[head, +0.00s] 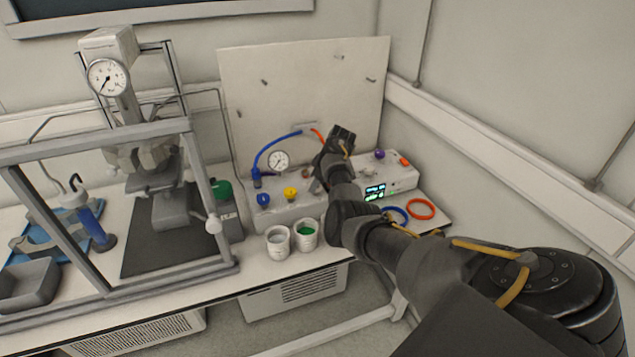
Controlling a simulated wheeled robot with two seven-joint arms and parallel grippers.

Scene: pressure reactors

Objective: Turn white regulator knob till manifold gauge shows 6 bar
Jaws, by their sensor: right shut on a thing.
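The manifold gauge (279,160) is a small round white dial standing above the grey manifold box (285,212) on the bench. Its needle is too small to read. My right arm reaches in from the lower right, and my right gripper (317,182) is down at the right end of the manifold. It is shut on what appears to be the white regulator knob, which the fingers and wrist mostly hide. A blue knob (263,199) and a yellow knob (290,193) sit on the manifold left of the gripper. My left gripper is not in view.
Two white cups (278,242) stand in front of the manifold. A box with green displays (375,191) is to the right, near blue and orange rings (421,209). A framed reactor with its own gauge (108,77) fills the left. A pale panel (300,95) stands behind.

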